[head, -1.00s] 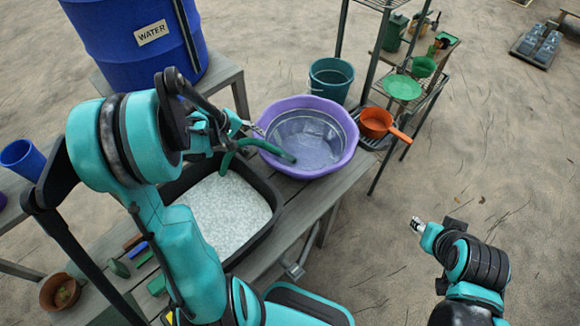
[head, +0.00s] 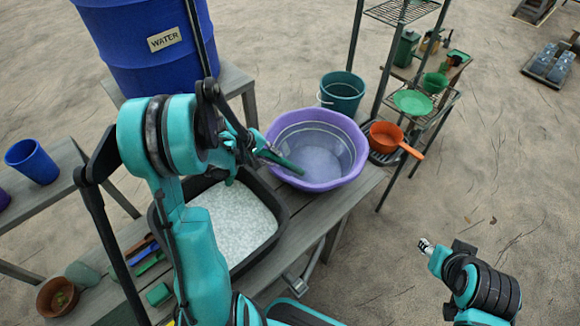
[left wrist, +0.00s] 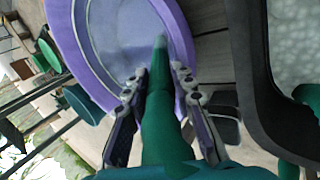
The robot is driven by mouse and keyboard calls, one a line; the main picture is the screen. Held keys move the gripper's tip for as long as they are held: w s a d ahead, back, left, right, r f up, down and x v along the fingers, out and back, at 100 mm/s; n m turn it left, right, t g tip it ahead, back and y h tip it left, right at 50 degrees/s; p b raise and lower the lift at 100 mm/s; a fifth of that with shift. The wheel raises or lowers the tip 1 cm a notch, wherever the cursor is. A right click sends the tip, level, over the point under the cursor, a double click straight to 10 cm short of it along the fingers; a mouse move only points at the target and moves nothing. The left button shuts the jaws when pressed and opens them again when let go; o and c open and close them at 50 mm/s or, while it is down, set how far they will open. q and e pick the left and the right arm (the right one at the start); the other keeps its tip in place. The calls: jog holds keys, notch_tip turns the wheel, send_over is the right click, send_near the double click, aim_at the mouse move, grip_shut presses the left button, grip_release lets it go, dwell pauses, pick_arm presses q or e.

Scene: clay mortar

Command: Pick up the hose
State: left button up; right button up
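The green hose (head: 291,164) lies over the near left rim of the purple basin (head: 347,178), its free end inside. It loops back toward the black tray. My left gripper (head: 262,155) is at the hose beside this rim. In the left wrist view, the hose (left wrist: 162,105) runs between the two fingers of my left gripper (left wrist: 158,78), its tip reaching past them. The fingers are close along both sides; whether they press on it is unclear. My right gripper (head: 425,245) is over bare sand at the right, apart from everything; its finger gap is too small to judge.
The black tray (head: 278,232) of pale granules stands under my left arm on the wooden bench (head: 330,208). A blue water barrel (head: 145,55) stands behind. A teal bucket (head: 342,92), an orange pan (head: 386,137) and a metal shelf (head: 432,118) are beyond the basin. Sand at right is open.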

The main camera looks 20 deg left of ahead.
pick_arm(q)
grip_shut()
jog(key=shift+r, duration=0.65)
notch_tip(320, 180, up, 3)
jog(key=shift+r+p, duration=0.1)
jog(key=shift+p, duration=0.75)
jog(key=w+d+r+p, duration=0.2)
jog(key=d+r, duration=0.4)
jog(key=d, duration=0.5)
jog(key=p+v, duration=0.7)
jog(key=v, duration=0.3)
jog(key=shift+d+r, duration=0.15)
jog(key=shift+r, duration=0.1)
jog(key=shift+s, duration=0.1)
